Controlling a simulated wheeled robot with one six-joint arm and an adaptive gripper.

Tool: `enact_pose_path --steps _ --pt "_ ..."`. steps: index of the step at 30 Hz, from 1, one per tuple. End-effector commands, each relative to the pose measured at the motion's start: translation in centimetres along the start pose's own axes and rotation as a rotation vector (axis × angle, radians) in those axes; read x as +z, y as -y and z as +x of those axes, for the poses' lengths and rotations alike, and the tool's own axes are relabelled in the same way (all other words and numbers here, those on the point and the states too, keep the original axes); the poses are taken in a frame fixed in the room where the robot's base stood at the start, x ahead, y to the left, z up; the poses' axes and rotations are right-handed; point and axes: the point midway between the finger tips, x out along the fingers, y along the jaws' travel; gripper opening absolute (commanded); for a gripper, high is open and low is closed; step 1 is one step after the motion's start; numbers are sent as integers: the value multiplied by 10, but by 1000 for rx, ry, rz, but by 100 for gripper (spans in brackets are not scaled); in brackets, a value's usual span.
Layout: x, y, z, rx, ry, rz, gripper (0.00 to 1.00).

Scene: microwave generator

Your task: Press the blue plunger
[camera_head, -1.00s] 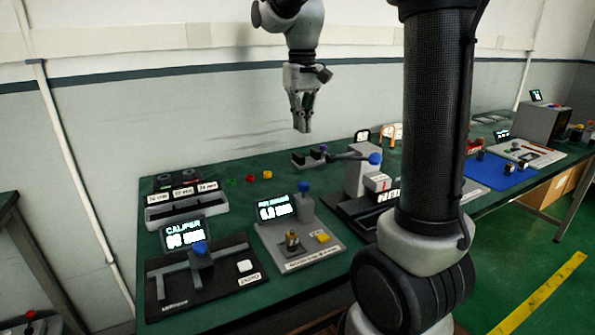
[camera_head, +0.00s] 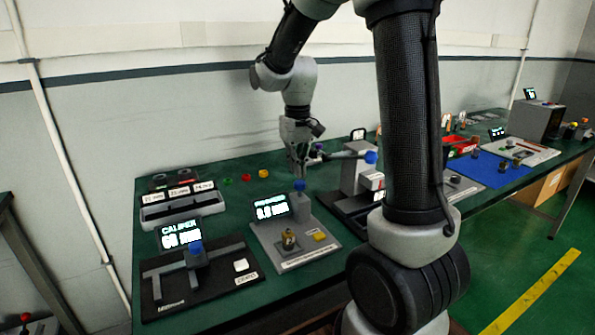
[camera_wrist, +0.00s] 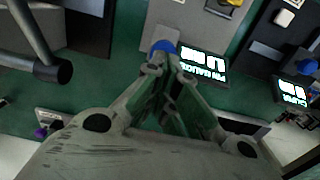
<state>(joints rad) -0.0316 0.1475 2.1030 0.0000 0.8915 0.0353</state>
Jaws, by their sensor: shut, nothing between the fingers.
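A blue plunger knob (camera_head: 299,186) tops the grey post of the gauge station (camera_head: 322,240), beside its lit display (camera_head: 270,208). It also shows in the wrist view (camera_wrist: 163,46), just past my fingertips. My gripper (camera_head: 300,172) points down, shut and empty, with its tips just above or behind the blue knob. In the wrist view my fingertips (camera_wrist: 166,66) meet near the knob's edge. I cannot tell whether they touch it. Part of the post is hidden from the wrist camera.
A caliper station (camera_head: 230,282) with a blue-topped slider stands to the left. A lever with a blue ball end (camera_head: 371,157) reaches in close on the right. A labelled tray (camera_head: 180,212) and small coloured buttons (camera_head: 245,176) lie behind.

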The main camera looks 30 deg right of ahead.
Motion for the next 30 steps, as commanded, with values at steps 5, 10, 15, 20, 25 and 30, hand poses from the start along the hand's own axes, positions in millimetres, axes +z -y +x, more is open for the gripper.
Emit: enact_pose_path --steps 5,10,15,20,25,30 --pt "0 0 12 0 1 0 0" --pt "0 0 14 0 0 0 0" --pt "0 0 14 0 0 0 0" --pt "0 0 27 0 3 0 0" --pt "0 0 36 0 0 0 0" --pt "0 0 37 0 2 0 0"
